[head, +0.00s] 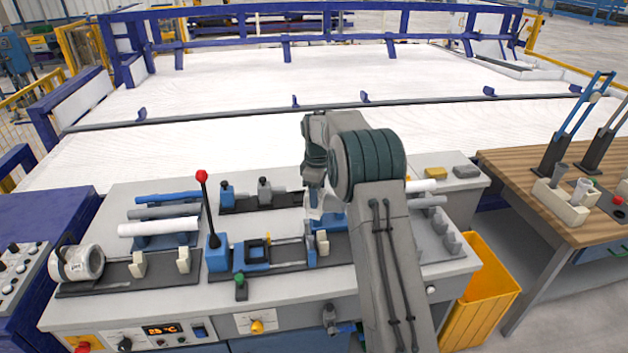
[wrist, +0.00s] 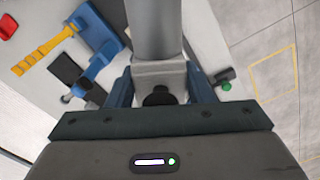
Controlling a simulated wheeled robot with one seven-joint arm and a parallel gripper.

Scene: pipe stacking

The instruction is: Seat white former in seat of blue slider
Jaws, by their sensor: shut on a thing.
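My gripper (head: 314,183) is over the middle of the workbench, pointing down. It is shut on the white former (wrist: 158,45), a pale round post with a squarer block at its near end. Both blue fingers press on the block's sides in the wrist view (wrist: 160,88). In the head view, the white former (head: 316,205) is small and partly hidden by my arm. Whether the two touch cannot be told.
A lever with a red knob (head: 202,176) rises left of my gripper. Blue, grey and white pipes (head: 160,228) lie on a rack at left. A blue block (head: 258,254) sits on the front rail. A yellow bin (head: 485,290) stands right of the bench.

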